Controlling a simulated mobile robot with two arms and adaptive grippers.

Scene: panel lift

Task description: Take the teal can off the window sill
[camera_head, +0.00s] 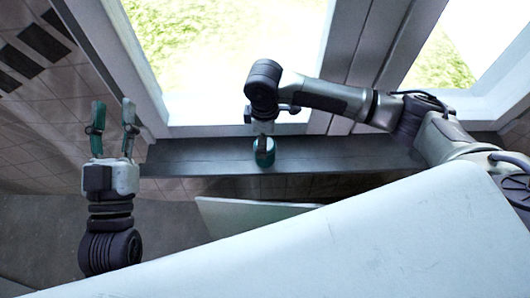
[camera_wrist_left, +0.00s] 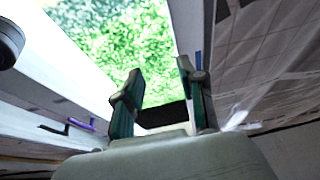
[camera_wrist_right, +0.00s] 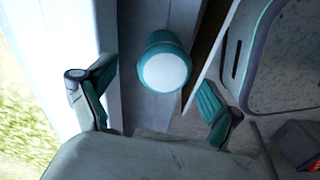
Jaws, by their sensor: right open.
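The teal can (camera_head: 270,158) stands on the dark window sill (camera_head: 205,160) in the head view. In the right wrist view the can (camera_wrist_right: 165,64) shows a white round top and teal side, ahead of and between the spread fingers. My right gripper (camera_wrist_right: 155,92) is open and points down over the can; the fingers do not visibly touch it. In the head view my right gripper (camera_head: 263,142) covers part of the can. My left gripper (camera_head: 113,108) is open and empty, left of the sill's left end. Its fingers also show apart in the left wrist view (camera_wrist_left: 155,88).
The window frame (camera_head: 345,60) rises right behind the sill. A large pale panel (camera_head: 330,240) fills the foreground, and a smaller pale board (camera_head: 240,215) lies below the sill. The sill is bare on both sides of the can.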

